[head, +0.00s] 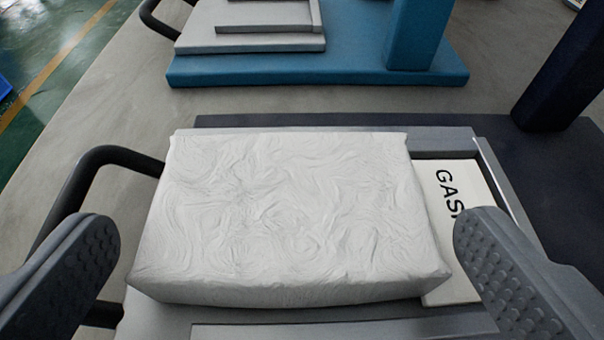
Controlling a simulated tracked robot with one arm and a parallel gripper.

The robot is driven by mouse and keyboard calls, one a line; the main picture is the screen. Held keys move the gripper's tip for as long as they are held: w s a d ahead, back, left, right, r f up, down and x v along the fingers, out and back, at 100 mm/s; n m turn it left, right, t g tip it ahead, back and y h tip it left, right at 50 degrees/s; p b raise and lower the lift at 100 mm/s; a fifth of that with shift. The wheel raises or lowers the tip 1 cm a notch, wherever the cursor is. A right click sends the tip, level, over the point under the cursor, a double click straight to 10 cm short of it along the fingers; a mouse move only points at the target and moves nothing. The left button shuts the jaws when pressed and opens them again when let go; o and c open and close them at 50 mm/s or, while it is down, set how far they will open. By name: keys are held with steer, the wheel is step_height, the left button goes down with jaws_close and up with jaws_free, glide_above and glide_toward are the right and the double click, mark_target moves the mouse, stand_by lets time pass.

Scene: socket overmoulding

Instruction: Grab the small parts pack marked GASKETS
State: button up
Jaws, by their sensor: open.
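A white, wrinkled pack (285,215) lies flat on a grey tray (440,134) in the middle of the head view. A white label plate (455,180) to its right on the tray shows the letters "GAS"; the rest of the word is hidden behind my right finger. My gripper (285,255) is open, with one ribbed, studded finger at each side of the pack. The fingers appear apart from the pack; their exact depth against it is hard to tell.
The tray has a black handle (85,180) at the left and stands by a dark base with a dark post (565,75) at the right. A blue stand (320,70) with another tray is behind. Grey table surface lies between and at the left.

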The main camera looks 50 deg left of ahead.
mark_target(290, 184)
steer(key=b+x, duration=0.2)
steer(key=x, duration=0.3)
steer(key=c, duration=0.7)
steer(key=shift+r, duration=0.15)
